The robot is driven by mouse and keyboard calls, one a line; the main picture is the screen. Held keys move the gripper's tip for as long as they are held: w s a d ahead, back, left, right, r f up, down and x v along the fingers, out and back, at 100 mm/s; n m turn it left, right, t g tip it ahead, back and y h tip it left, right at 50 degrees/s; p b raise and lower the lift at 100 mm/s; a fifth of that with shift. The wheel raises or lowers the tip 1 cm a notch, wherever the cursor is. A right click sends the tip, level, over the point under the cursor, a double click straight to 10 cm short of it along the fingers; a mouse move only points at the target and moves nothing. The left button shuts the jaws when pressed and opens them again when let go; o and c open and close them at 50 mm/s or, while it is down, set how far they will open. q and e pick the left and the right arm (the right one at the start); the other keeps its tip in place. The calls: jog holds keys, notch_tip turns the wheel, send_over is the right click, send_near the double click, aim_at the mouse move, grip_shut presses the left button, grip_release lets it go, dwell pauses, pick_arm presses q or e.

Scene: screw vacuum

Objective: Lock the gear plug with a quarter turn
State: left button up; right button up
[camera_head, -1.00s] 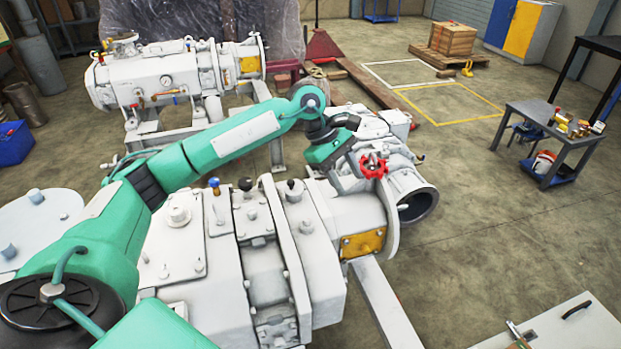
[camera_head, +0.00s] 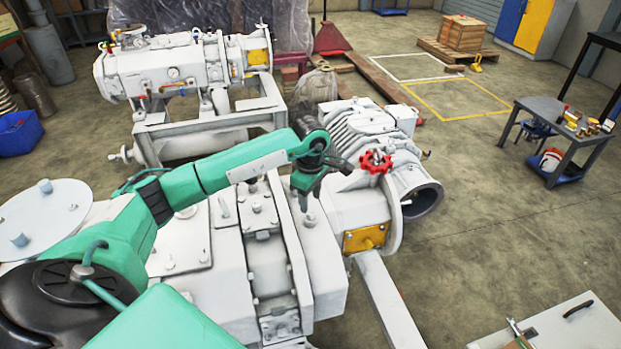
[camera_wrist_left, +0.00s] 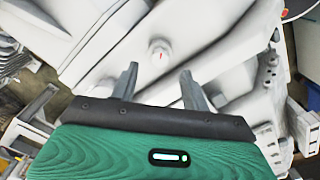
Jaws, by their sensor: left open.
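The gear plug (camera_head: 309,220) is a small grey knob on top of the white housing of the near vacuum pump. In the left wrist view the plug (camera_wrist_left: 158,53) is a round pale cap with a small red mark. My left gripper (camera_head: 307,200) hangs pointing down just above the plug in the head view. Its two dark fingers (camera_wrist_left: 157,78) are apart and empty, with the plug showing beyond and between their tips, apart from them. My right gripper is not in view.
A red handwheel (camera_head: 376,161) stands just right of my left gripper. Other knobs and raised ribs sit on the pump cover (camera_head: 222,255). A second pump (camera_head: 190,65) stands behind. A grey side table (camera_head: 560,120) with small parts is at the right, with open floor between.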

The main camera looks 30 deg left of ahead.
aim_at(311, 212)
pick_arm(q)
notch_tip(311, 212, down, 4)
jog(key=shift+r+p, duration=0.2)
jog(key=shift+p, duration=0.1)
jog(key=shift+f, duration=0.45)
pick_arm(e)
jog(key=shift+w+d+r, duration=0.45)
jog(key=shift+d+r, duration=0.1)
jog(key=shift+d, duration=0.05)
